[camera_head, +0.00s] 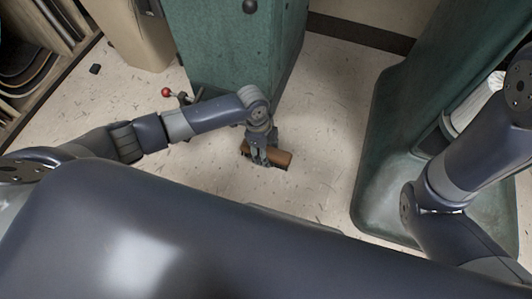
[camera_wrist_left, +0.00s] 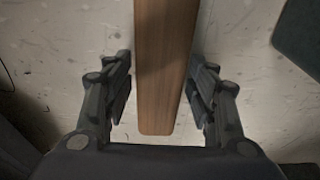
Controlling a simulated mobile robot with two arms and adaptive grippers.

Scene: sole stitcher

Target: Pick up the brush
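The brush shows as a brown wooden bar (camera_wrist_left: 163,65) in the left wrist view, with bare floor around it. In the head view the brush (camera_head: 282,158) lies on the floor, partly hidden by my left gripper (camera_head: 260,158). My left gripper (camera_wrist_left: 162,100) is open, with one finger on each side of the wood and a gap on both sides. I cannot tell from these views how far the fingertips are above the floor. Bristles are not visible. My right arm is at the right of the head view, but its gripper is out of view.
A green machine base (camera_head: 235,45) stands just behind the brush, with a red-knobbed lever (camera_head: 166,92) at its left. Another green machine with a wide foot (camera_head: 375,190) stands at the right. A shelf (camera_head: 35,50) is at the upper left. Speckled floor (camera_head: 320,130) is free right of the brush.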

